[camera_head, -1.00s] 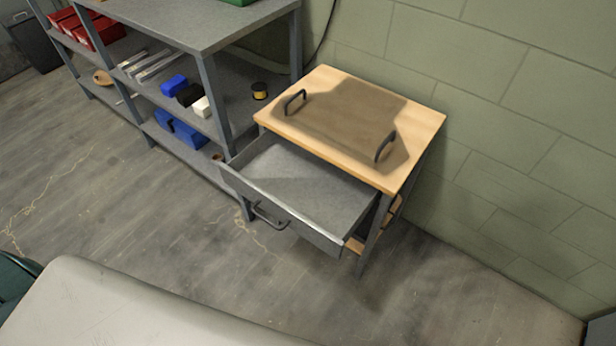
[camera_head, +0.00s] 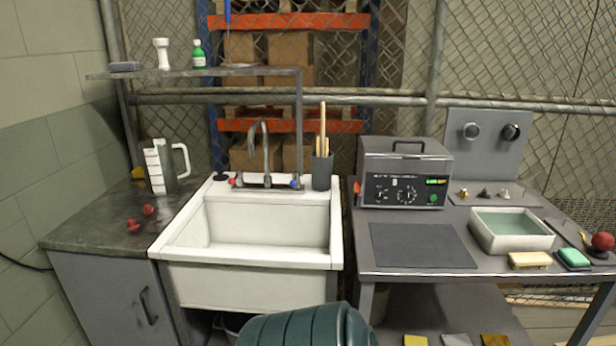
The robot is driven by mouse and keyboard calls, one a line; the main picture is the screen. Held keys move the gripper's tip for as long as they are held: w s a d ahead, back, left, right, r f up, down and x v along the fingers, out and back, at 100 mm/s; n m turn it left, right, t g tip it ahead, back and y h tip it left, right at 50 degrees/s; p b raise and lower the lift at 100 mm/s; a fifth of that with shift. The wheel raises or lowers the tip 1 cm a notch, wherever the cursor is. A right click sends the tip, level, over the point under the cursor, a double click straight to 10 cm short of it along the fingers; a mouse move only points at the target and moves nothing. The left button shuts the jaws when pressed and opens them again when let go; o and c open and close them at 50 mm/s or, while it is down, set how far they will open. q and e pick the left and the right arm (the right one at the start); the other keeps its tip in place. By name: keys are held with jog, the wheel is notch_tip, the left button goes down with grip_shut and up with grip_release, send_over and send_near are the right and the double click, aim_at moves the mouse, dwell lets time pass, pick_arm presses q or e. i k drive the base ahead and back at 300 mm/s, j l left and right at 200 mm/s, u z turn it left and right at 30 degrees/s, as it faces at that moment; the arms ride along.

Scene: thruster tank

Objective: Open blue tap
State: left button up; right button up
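The blue tap (camera_head: 295,183) is a small blue-marked handle at the right end of the metal faucet (camera_head: 265,150) on the back ledge of the white sink (camera_head: 330,262). A red-marked handle (camera_head: 234,182) is at the faucet's left end. The faucet's spout curves over the basin, and no water stream is visible. The blue tap is too small to tell its turned position. Neither of my grippers shows in the head view.
A dark green ribbed rounded object (camera_head: 305,328) is low in front of the sink. A dark cup with wooden sticks (camera_head: 322,170) stands right of the blue tap. A counter with a pitcher (camera_head: 160,166) is left; a bench with a control box (camera_head: 404,172) is right.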

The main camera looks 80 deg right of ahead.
aim_at(295, 175)
jog(key=l+z, duration=0.1)
jog(key=z, duration=2.6)
